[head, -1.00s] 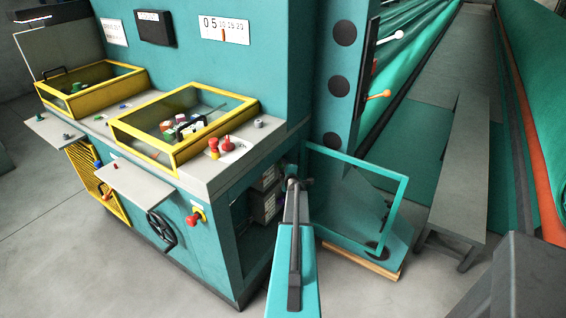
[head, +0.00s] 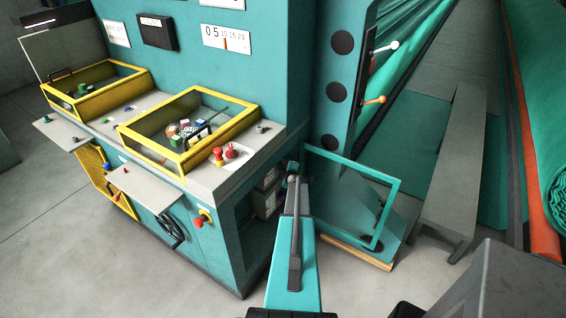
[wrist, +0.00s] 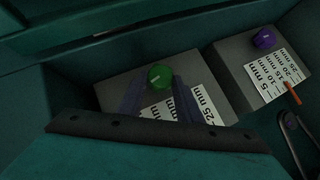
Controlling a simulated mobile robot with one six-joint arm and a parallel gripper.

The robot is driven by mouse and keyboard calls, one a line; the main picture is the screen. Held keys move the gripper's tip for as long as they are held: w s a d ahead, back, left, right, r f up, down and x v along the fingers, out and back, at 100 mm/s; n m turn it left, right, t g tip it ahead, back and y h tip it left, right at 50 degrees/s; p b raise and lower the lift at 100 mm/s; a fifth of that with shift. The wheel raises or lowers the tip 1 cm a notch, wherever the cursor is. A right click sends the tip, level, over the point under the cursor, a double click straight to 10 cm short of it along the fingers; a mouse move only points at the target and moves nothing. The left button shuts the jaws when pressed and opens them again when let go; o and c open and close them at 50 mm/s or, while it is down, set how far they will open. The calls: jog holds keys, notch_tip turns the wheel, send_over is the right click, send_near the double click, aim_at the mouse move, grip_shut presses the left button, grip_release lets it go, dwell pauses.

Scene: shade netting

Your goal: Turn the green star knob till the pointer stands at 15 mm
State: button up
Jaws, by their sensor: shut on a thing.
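The green star knob (wrist: 160,77) sits on a grey block (wrist: 118,82) in the wrist view, with a light mark on its face. My gripper (wrist: 159,88) has its two dark fingers on either side of the knob, shut on it. A white scale card (wrist: 203,103) lies below the knob. Its 25 mm label shows at the right; most of the rest is covered by my finger and a dark strip. I cannot see a pointer on this card.
A second grey block carries a purple knob (wrist: 264,37) and a scale card with an orange pointer (wrist: 292,93). In the head view, a teal-framed door (head: 399,200) stands open right of my arm. The teal cabinet (head: 200,262) has yellow-framed boxes on top and a red knob (head: 203,217) in front.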

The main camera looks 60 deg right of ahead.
jog(key=shift+y+p, duration=0.3)
jog(key=shift+p, duration=1.55)
jog(key=o, duration=0.8)
jog(key=shift+s+r, duration=0.1)
jog(key=shift+b+v, duration=2.15)
jog(key=shift+v, duration=4.65)
